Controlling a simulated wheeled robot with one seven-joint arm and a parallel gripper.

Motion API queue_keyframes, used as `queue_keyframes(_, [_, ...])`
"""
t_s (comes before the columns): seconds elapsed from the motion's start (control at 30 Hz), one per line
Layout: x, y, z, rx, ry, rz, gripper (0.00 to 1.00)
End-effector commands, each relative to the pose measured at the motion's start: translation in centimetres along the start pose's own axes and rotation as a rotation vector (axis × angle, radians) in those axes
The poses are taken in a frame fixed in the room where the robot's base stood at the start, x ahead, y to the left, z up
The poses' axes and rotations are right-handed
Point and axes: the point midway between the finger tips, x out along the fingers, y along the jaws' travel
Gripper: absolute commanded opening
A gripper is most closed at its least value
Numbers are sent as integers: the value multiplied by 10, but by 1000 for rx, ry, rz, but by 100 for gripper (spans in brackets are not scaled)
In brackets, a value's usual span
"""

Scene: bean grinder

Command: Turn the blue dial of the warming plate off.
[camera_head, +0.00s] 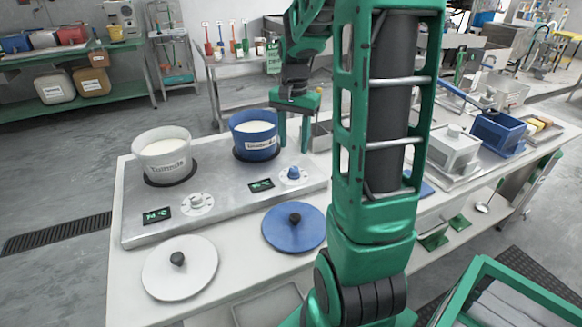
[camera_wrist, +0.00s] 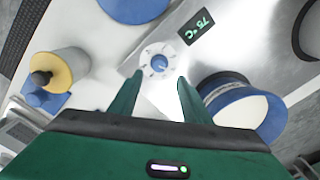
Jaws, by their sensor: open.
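The metal warming plate (camera_head: 228,196) stands on the near bench. Its blue dial (camera_head: 293,173), a small blue knob on a round white scale, sits at the front right beside a lit green display (camera_head: 261,185). In the wrist view the blue dial (camera_wrist: 159,63) lies just beyond and between my fingertips, and the display (camera_wrist: 200,25) reads about 75 °C. My gripper (camera_head: 294,146) is open and points down above the dial, beside the blue pot (camera_head: 256,142). The fingers (camera_wrist: 156,82) appear apart from the knob. The knob's pointer setting is too small to tell.
The blue pot (camera_wrist: 236,100) is close to the right finger in the wrist view. A white pot (camera_head: 163,158) and a white dial (camera_head: 197,201) occupy the plate's left. A blue lid (camera_head: 294,230) and a white lid (camera_head: 180,268) lie in front. My arm hides part of the bench.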

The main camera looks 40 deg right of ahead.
Motion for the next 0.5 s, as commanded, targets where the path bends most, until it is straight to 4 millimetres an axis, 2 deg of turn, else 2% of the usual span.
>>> queue_keyframes(0.3, [57, 1, 1, -1, -5, 4, 44])
queue_keyframes(0.5, [82, 1, 1, -1, -3, 2, 44])
